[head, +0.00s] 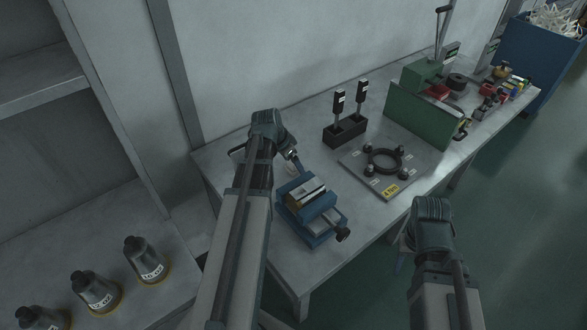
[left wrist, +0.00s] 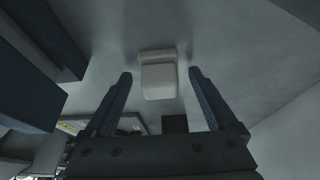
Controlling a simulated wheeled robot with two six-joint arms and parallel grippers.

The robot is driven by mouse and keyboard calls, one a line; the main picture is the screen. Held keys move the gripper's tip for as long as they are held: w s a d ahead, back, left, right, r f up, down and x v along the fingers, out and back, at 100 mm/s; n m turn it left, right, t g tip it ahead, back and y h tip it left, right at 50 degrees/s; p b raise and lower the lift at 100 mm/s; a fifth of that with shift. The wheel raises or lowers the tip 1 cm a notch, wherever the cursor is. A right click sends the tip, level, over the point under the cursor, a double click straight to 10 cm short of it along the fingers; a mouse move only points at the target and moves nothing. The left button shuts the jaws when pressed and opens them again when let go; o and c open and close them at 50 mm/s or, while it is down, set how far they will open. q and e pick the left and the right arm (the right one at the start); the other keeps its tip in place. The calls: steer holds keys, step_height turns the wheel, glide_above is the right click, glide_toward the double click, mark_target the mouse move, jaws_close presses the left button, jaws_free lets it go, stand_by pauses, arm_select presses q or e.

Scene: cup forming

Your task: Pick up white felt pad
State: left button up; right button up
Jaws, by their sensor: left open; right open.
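The white felt pad (left wrist: 158,80) lies on the grey table top in the left wrist view, a small pale block with a raised or folded far edge. My left gripper (left wrist: 160,76) is open, with one dark finger on each side of the pad and a gap to each. Nothing is held between the fingers. In the head view my left wrist is over the table behind the blue vise (head: 312,212), and the pad is hard to make out there. My right gripper (head: 408,245) is open off the table's front edge, its fingers mostly hidden by the wrist.
A black block with two upright handled tools (head: 345,130) stands behind the vise. A plate with a dark ring (head: 384,160) and a green press (head: 425,105) stand further right. Several grey bottles (head: 147,260) stand on a shelf at left.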

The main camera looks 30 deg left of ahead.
arm_select(q)
jaws_close()
stand_by(0.3)
steer(key=shift+r, duration=0.1)
step_height(320, 180, up, 10)
steer(key=p, duration=1)
